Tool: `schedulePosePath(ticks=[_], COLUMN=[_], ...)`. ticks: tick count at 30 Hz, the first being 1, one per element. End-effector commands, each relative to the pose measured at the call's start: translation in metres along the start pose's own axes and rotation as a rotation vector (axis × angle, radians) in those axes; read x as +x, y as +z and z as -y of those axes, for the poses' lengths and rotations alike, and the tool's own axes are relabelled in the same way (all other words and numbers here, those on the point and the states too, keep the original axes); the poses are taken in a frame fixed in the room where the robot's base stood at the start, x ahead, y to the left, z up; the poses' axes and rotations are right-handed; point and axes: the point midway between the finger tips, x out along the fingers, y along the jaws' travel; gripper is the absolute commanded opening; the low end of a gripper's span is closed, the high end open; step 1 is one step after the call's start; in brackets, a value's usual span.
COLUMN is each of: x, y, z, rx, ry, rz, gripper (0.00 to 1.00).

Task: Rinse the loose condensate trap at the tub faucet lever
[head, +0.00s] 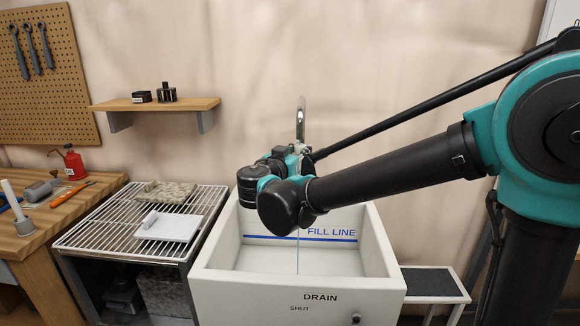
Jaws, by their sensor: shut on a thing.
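The tub (392,272) is a white box basin with a blue FILL LINE and the words DRAIN and SHUT. A silver upright piece of the faucet (300,118) stands at the wall behind it. My gripper (303,150) is over the tub's back edge, close to the foot of that piece. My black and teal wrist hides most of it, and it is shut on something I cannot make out. A thin pale vertical line (298,252), like a water stream, runs down into the tub below my wrist. I cannot identify the condensate trap for certain.
A wire rack (90,232) left of the tub bears a white tray (170,228) and a mottled grey slab (165,191). A workbench with a red oil can (73,164) is farther left. A shelf (155,104) hangs above. A low dark-topped stand (432,283) is right.

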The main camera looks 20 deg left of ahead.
Motion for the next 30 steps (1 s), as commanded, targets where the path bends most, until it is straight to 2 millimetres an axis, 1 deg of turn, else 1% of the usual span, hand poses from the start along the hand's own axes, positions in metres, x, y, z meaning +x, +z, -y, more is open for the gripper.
schedulePosePath(ticks=[4, 11, 30], x=[-0.001, -0.002, -0.046], y=[0.000, 0.000, 0.000], z=[-0.004, -0.004, 0.005], rx=[0.000, 0.000, 0.000], ry=[0.000, -0.001, -0.002], rz=[0.000, 0.000, 0.000], gripper=[0.00, 0.00, 0.00])
